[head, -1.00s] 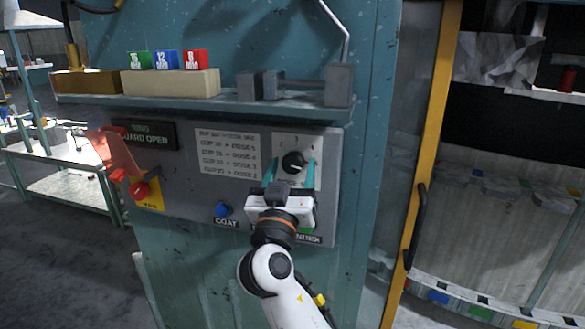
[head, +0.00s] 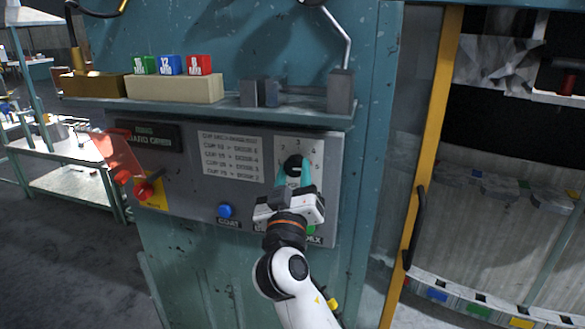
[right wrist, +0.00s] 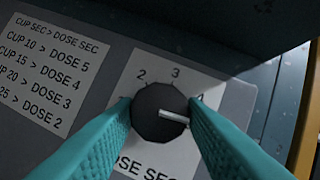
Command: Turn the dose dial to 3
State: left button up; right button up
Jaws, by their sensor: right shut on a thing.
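The dose dial (head: 293,162) is a black round knob on a white plate on the grey control panel. In the right wrist view the dial (right wrist: 152,104) has a white pointer mark aimed right and slightly down, below the 4. The numerals 2, 3 and 4 show around it, with 3 at the top; the lower right of the scale is hidden behind a finger. My right gripper (head: 292,174) has its two teal fingers shut on the dial, one on each side. My left gripper is not in view.
A blue button (head: 225,211) sits on the panel left of my right gripper. A red lever (head: 144,189) sticks out at the panel's left. Above, a shelf (head: 235,107) holds a block with green, blue and red pieces (head: 172,64). A printed cup-to-dose chart (right wrist: 38,70) is beside the dial.

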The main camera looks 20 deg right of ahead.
jog(key=n+y+p, duration=0.1)
jog(key=n+p, duration=0.1)
jog(key=n+y+p, duration=0.1)
jog(key=n+p, duration=0.1)
jog(key=n, duration=0.1)
jog(key=shift+d+r, duration=0.15)
jog(key=shift+r, duration=0.25)
jog(key=n+y+p, duration=0.1)
jog(key=n, duration=0.2)
jog(key=shift+s+y+p, duration=0.1)
jog(key=shift+y+p, duration=0.2)
jog(key=shift+p, duration=0.1)
jog(key=shift+d+n+g+y, duration=0.1)
jog(key=shift+n+g+y, duration=0.3)
jog(key=shift+n, duration=0.8)
jog(key=n+g, duration=0.1)
jog(key=n, duration=0.1)
jog(key=shift+r+n, duration=0.1)
jog(key=shift+n, duration=0.3)
jog(key=n+g, duration=0.1)
jog(key=n, duration=0.1)
jog(key=n+g, duration=0.1)
jog(key=n, duration=0.1)
jog(key=shift+r+n, duration=0.2)
jog(key=shift+n, duration=0.2)
jog(key=o, duration=0.8)
jog(key=shift+o, duration=0.9)
jog(key=shift+f+y, duration=0.15)
jog(key=shift+y, duration=0.15)
